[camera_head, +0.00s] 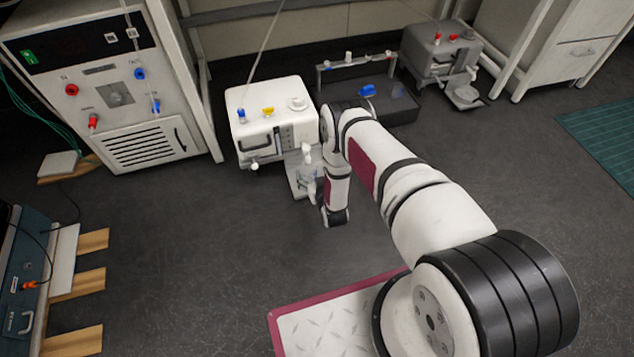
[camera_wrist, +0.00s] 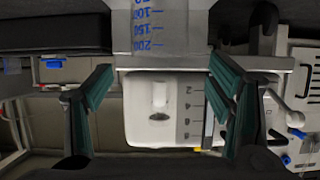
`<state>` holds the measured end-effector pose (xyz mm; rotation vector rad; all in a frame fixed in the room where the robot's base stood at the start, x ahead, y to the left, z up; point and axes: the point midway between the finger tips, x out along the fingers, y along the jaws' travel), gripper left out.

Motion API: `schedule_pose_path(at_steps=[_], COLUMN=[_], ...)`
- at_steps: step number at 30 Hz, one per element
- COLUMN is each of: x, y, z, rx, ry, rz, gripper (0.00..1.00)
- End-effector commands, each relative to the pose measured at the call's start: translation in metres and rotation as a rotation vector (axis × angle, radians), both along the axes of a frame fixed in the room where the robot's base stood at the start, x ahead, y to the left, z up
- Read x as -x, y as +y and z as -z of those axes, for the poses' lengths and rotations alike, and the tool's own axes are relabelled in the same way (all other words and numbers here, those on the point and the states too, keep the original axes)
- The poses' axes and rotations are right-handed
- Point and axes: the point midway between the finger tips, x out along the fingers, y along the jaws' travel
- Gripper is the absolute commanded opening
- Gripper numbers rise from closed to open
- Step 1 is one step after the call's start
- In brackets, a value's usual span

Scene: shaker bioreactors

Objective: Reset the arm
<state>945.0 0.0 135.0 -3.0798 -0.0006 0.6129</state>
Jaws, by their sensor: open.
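My arm (camera_head: 365,165) reaches from the lower right of the head view toward the white bench device (camera_head: 268,112). In the wrist view, my gripper (camera_wrist: 162,72) is open, with its two green-padded fingers wide apart. A clear graduated vessel (camera_wrist: 160,32), with blue marks, appears upside down at the top middle, beyond the space between the fingers. No finger visibly touches it. Behind it is a white device face (camera_wrist: 160,125) with a knob and a scale. In the head view, my fingers cannot be made out clearly beside the device's small platform (camera_head: 300,186).
A large control cabinet (camera_head: 105,85) stands at the left, a grey device (camera_head: 438,58) at the back right. A dark tray with a rack (camera_head: 375,100) lies behind my arm. A red-edged plate (camera_head: 325,320) lies below. The floor at centre left is clear.

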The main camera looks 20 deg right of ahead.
Motion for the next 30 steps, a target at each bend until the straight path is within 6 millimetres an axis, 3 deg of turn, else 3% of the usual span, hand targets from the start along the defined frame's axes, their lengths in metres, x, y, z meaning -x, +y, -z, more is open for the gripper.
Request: schedule_pose_path(at_steps=[9, 16, 24, 26, 30], x=[0.046, 0.056, 0.049, 0.04, 0.006], y=[0.0, 0.0, 0.0, 0.0, -0.001], z=[-0.019, -0.023, -0.029, -0.037, -0.073], rx=[0.0, 0.0, 0.001, 0.0, 0.002], ry=[0.0, -0.001, 0.002, 0.012, 0.062], rz=[0.0, 0.0, -0.001, -0.002, -0.008], gripper=[0.75, 0.75, 0.75, 0.75, 0.75])
